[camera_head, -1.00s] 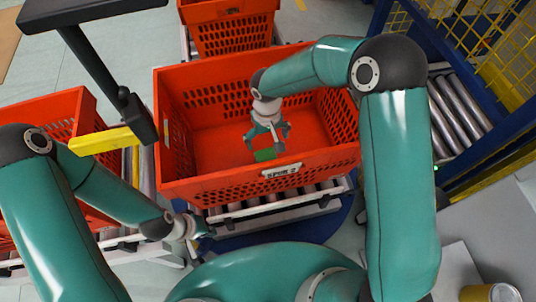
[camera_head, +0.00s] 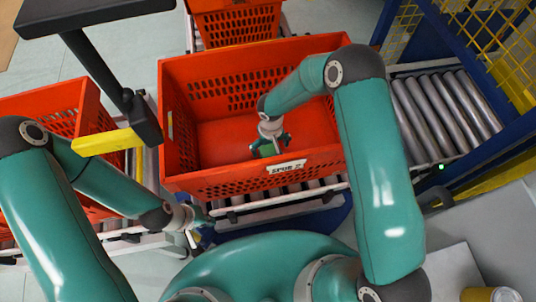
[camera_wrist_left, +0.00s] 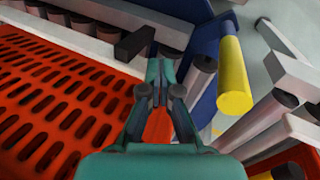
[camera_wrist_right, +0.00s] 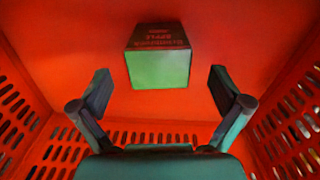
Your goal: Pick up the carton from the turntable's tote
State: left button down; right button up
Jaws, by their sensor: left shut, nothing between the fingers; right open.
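The carton (camera_wrist_right: 158,60) lies on the floor of the orange tote (camera_head: 185,75) on the turntable. It has a bright green face and a dark side with reddish lettering. In the head view only a green bit of the carton (camera_head: 267,150) shows under my right gripper (camera_head: 270,146). In the right wrist view my right gripper (camera_wrist_right: 160,78) is open and empty, its fingers apart on the left and right of the carton without touching it. My left gripper (camera_head: 195,226) is shut and empty outside the tote, low at its front left; it also shows in the left wrist view (camera_wrist_left: 160,85).
Another orange tote (camera_head: 80,115) stands at the left and one (camera_head: 235,25) behind. A roller conveyor (camera_head: 445,115) and blue-yellow fencing are at the right. A yellow bar (camera_head: 108,141) reaches toward the tote's left side. The tote's perforated walls surround my right gripper.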

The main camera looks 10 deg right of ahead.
aim_at(270, 149)
jog(key=f, duration=0.3)
jog(key=f+p, duration=0.1)
jog(key=f, duration=0.1)
jog(key=shift+w, duration=0.3)
jog(key=c, duration=1.4)
jog(key=shift+r, duration=0.1)
jog(key=shift+c, duration=0.2)
